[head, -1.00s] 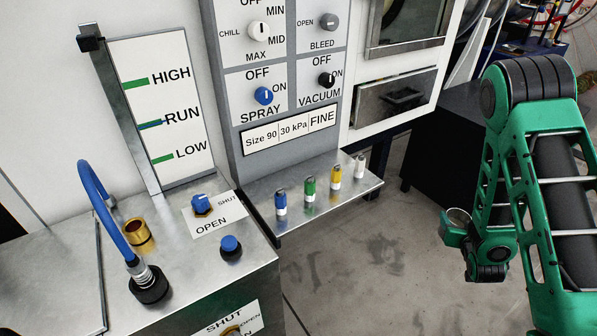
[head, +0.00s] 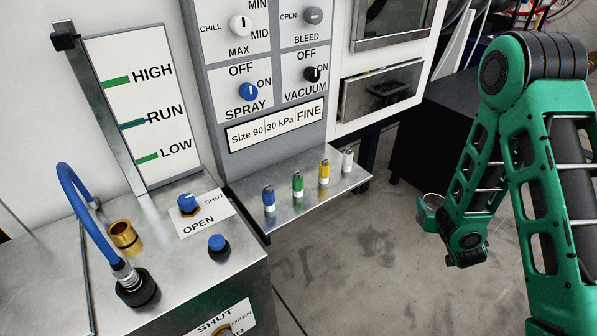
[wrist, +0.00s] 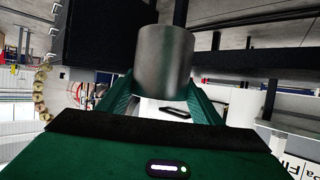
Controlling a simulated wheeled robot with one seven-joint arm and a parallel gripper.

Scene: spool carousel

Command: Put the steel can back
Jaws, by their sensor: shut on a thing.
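The steel can (wrist: 163,62) is a plain grey cylinder, large in the middle of the wrist view. My gripper (wrist: 163,92) is shut on it, with one green finger at each side. In the head view, the can (head: 432,201) shows small, its round top rim visible, held at the end of my green arm. There my gripper (head: 428,215) is in the air over the grey floor, right of the small metal shelf. The can looks apart from every surface. Its lower part is partly hidden by my gripper in the head view.
The metal shelf (head: 318,196) carries several small capped vials. Left of it, a steel bench (head: 165,262) holds a brass ring (head: 123,236), a blue hose (head: 70,190) and a blue valve knob (head: 188,203). A black cabinet (head: 430,140) stands behind my gripper. Floor between is clear.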

